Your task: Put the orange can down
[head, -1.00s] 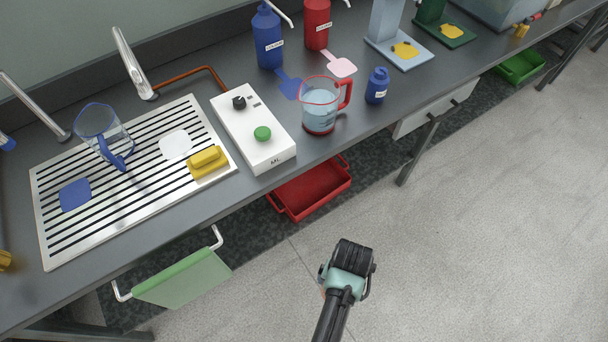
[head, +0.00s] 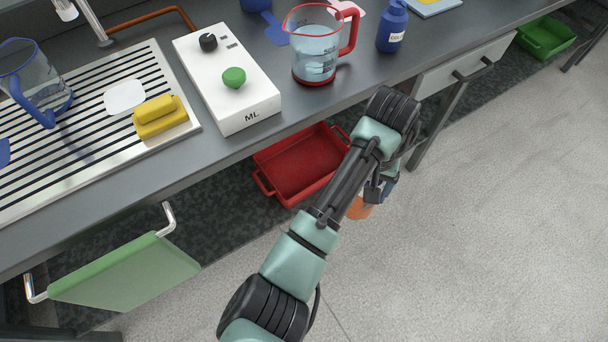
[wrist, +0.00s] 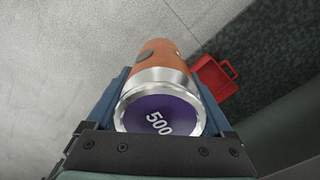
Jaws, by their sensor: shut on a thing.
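The orange can (head: 360,209) hangs in front of the counter, over the floor, mostly hidden behind my arm in the head view. In the wrist view the can (wrist: 160,52) fills the space between the blue fingers, with its silver rim and purple end marked "500" towards the camera. My gripper (head: 378,190) is shut on it; my gripper (wrist: 163,82) has one finger on each side of the can. Nothing is seen touching the can's far end.
The counter holds a white ML device (head: 229,82), a red-handled jug (head: 314,58), a small blue bottle (head: 391,28), a striped drainer (head: 75,150) and a yellow sponge (head: 160,117). A red tray (head: 300,168) sits below the edge. A green cloth (head: 125,272) hangs at left. Open floor lies right.

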